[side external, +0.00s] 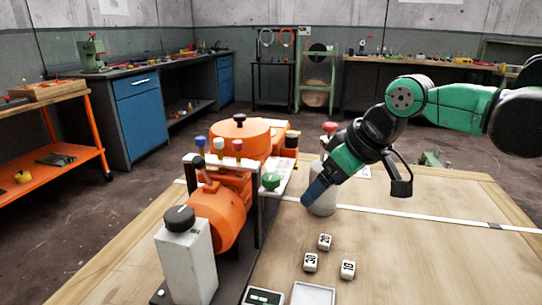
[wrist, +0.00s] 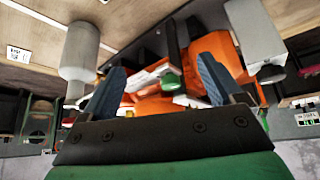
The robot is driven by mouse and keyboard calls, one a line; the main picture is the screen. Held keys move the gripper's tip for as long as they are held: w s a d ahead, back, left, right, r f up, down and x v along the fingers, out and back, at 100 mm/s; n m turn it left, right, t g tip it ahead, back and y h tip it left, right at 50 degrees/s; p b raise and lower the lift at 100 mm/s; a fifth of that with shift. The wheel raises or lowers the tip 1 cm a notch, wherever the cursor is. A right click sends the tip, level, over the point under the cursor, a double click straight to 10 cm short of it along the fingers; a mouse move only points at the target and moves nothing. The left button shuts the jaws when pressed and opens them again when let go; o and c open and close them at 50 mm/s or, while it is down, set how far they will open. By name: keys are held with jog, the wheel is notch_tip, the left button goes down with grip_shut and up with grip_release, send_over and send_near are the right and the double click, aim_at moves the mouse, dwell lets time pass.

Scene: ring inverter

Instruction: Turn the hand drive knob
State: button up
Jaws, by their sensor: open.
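The orange machine (side external: 215,212) stands on the left part of the wooden table. A black knob (side external: 180,217) sits on top of the grey block at its front end; it also shows in the wrist view (wrist: 270,74). A green ball knob (side external: 271,181) sticks out on the machine's right side. No label shows which knob is the hand drive. My gripper (side external: 309,199) is to the right of the machine, apart from both knobs, with blue fingers pointing down and left. In the wrist view its fingers (wrist: 159,66) are spread and empty, with the green knob (wrist: 172,81) visible between them.
A pale bottle (side external: 322,203) with a red top stands directly behind my gripper in the side view. Several white numbered dice (side external: 324,242) and a shallow light tray (side external: 313,293) lie nearer the front. Coloured upright knobs (side external: 219,146) line the machine.

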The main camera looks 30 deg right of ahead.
jog(key=s+d+f+m+t+h, duration=0.1)
jog(key=s+d+f+m, duration=0.2)
jog(key=s+d+f, duration=0.2)
jog(key=shift+s+d+f, duration=0.2)
jog(key=shift+d+f, duration=0.15)
jog(key=shift+d, duration=0.25)
